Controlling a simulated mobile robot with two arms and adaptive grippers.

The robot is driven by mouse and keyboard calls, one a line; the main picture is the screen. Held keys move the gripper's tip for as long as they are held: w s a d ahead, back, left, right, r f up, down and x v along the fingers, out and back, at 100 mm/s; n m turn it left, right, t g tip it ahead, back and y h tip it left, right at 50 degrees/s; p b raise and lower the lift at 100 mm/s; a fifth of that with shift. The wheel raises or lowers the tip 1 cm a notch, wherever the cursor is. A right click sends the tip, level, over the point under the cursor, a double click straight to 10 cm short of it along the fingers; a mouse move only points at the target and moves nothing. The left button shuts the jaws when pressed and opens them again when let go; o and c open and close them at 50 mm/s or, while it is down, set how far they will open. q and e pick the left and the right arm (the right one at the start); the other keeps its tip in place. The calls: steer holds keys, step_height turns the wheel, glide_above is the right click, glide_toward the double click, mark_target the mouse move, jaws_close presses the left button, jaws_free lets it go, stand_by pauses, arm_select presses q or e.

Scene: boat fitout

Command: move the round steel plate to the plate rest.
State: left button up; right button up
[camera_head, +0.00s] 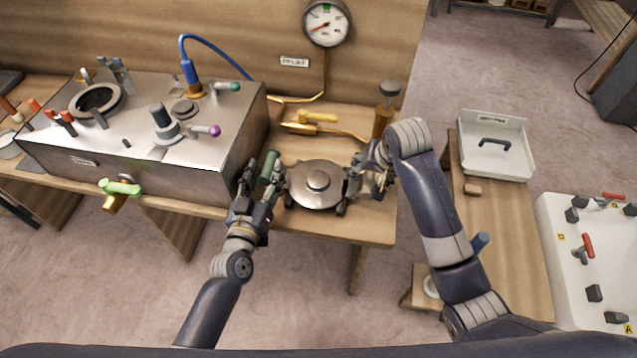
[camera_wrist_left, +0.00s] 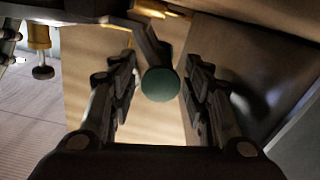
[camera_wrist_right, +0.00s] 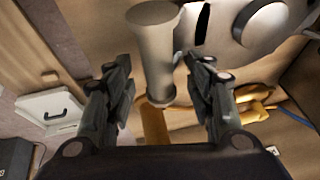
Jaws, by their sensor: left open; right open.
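The round steel plate (camera_head: 312,195) has a raised centre knob and sits on the bench front with dark blocks around its edge. In the right wrist view, a pale disc with a knob (camera_wrist_right: 262,22) at the upper right looks like this plate. My left gripper (camera_head: 262,180) is open left of the plate, beside a green-ended handle; that round green end (camera_wrist_left: 160,84) shows between its fingers in the left wrist view. My right gripper (camera_head: 368,168) is open at the plate's right edge, apparently not gripping. I cannot tell which thing is the plate rest.
A steel console (camera_head: 190,160) with knobs stands at the left. A brass post (camera_head: 383,120) rises behind my right gripper; its flared grey top (camera_wrist_right: 153,14) shows in the right wrist view. A brass lever (camera_head: 318,117) lies behind the plate. A white tray (camera_head: 476,160) stands right.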

steer(key=shift+r, duration=0.1)
arm_select(q)
steer(key=v, duration=1.1)
steer(key=shift+s, duration=0.3)
arm_select(e)
steer(key=v, duration=1.2)
arm_select(q)
steer(key=shift+a, duration=0.1)
